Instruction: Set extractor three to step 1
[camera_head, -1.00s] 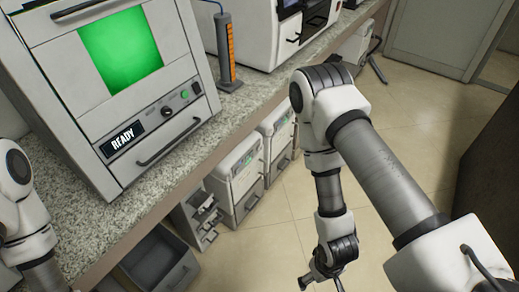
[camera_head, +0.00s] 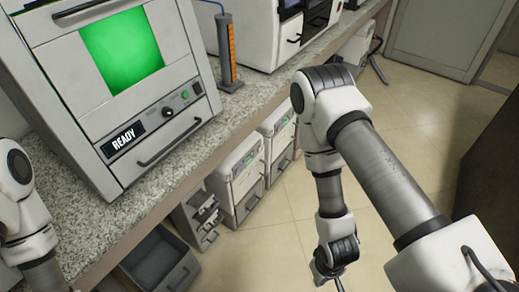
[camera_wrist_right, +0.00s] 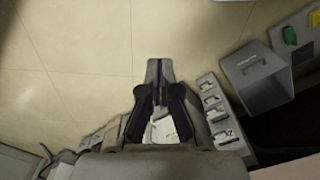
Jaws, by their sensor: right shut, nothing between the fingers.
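Two white under-counter units with small screens and grey drawers, a nearer one (camera_head: 239,170) and a farther one (camera_head: 277,142), stand on the floor below the bench. I cannot tell which, if either, is extractor three; no number is readable. A larger machine (camera_head: 118,100) on the bench has a green window, a knob and a READY display (camera_head: 124,139). My right gripper (camera_wrist_right: 158,66) is shut and empty above the floor in the right wrist view. In the head view it is at the bottom edge, partly cut off, right of the units. My left gripper is out of view.
The speckled bench (camera_head: 150,190) runs diagonally from lower left to upper right. A slotted rack (camera_head: 204,216) and an open grey bin (camera_head: 160,262) are below it. The rack also shows in the right wrist view (camera_wrist_right: 216,108). Tiled floor (camera_head: 285,225) is open beside the units.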

